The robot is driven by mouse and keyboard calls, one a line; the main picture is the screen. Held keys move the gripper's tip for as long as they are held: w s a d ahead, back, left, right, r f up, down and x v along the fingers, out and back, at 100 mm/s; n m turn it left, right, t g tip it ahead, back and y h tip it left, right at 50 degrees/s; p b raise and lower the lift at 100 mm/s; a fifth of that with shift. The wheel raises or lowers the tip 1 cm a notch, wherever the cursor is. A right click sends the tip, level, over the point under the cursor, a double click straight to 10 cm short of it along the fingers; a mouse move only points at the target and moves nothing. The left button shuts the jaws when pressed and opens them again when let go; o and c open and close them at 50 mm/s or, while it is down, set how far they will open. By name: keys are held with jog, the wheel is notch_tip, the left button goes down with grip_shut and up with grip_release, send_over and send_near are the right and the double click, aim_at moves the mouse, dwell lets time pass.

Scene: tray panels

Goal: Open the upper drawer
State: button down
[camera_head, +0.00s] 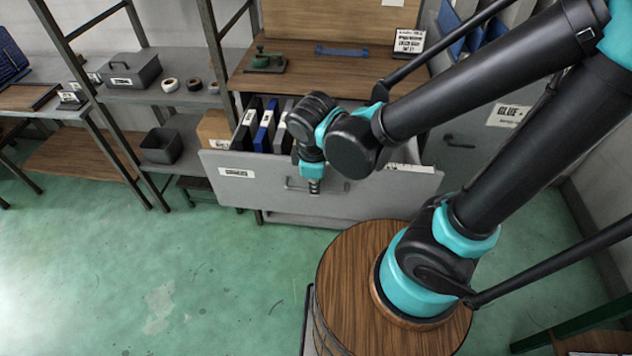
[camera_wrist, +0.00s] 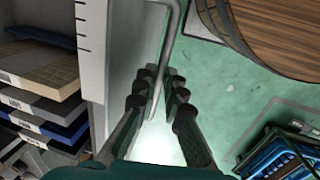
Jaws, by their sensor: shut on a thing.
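The upper drawer (camera_head: 258,180) is a wide grey front with a white label at its left end. It stands pulled out from the unit under the wooden worktop, and its open top shows binders inside. Its bar handle (camera_head: 292,186) is in the middle of the front, partly hidden by my gripper (camera_head: 314,186). In the wrist view the handle (camera_wrist: 172,30) runs down between the fingers of my gripper (camera_wrist: 158,95), which are shut on it. The drawer front (camera_wrist: 122,45) is just left of the fingers there.
Black and blue binders (camera_head: 264,128) stand in the drawer. A lower grey panel shows beneath it. A shelf rack (camera_head: 175,93) with a grey toolbox (camera_head: 130,70) and a dark bin (camera_head: 161,146) is to the left.

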jog(key=c, duration=1.9)
grip_release()
jog(key=shift+r, duration=0.1)
jog(key=shift+s+r, duration=0.35)
jog(key=shift+r, duration=1.6)
jog(key=shift+s+r, duration=0.4)
jog(key=shift+r, duration=1.5)
jog(key=shift+s+r, duration=0.35)
jog(key=shift+r, duration=1.6)
